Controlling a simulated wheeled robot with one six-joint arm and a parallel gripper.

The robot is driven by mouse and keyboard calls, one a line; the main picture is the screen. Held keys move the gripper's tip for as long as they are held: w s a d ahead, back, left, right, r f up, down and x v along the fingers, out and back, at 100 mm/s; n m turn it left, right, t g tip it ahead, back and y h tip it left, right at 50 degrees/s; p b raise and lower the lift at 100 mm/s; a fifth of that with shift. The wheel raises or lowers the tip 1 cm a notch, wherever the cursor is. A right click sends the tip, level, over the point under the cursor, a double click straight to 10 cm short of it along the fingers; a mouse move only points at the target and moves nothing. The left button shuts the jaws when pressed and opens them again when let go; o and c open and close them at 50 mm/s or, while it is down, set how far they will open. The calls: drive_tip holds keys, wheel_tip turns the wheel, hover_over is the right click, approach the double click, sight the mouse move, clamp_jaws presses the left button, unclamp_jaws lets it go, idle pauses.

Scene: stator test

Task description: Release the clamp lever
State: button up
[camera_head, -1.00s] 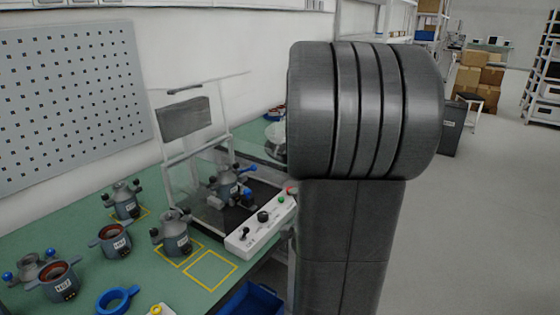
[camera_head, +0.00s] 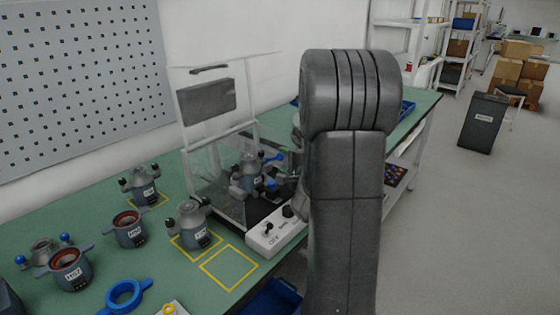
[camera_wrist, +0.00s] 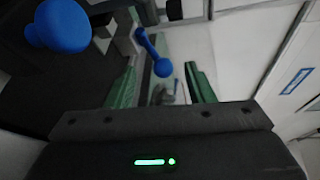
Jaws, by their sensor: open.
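In the head view a motor-like unit (camera_head: 247,172) sits in the clear-sided test station (camera_head: 218,180), with a blue lever (camera_head: 268,158) at its upper right and a blue knob (camera_head: 270,185) below. In the wrist view a blue lever with a ball end (camera_wrist: 162,67) lies between the two green-edged fingers of my gripper (camera_wrist: 163,88), which stand apart. A larger blue knob (camera_wrist: 62,24) is near the camera at upper left, outside the fingers. I see no contact between the fingers and the lever.
A white control box (camera_head: 275,234) stands in front of the station, partly behind my arm. Several units stand on the green bench at left, near an empty yellow-outlined square (camera_head: 230,267) and a blue ring tool (camera_head: 124,295). A blue bin (camera_head: 270,298) is below the edge.

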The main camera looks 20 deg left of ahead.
sight(280, 156)
drive_tip(key=shift+x, duration=1.7)
clamp_jaws()
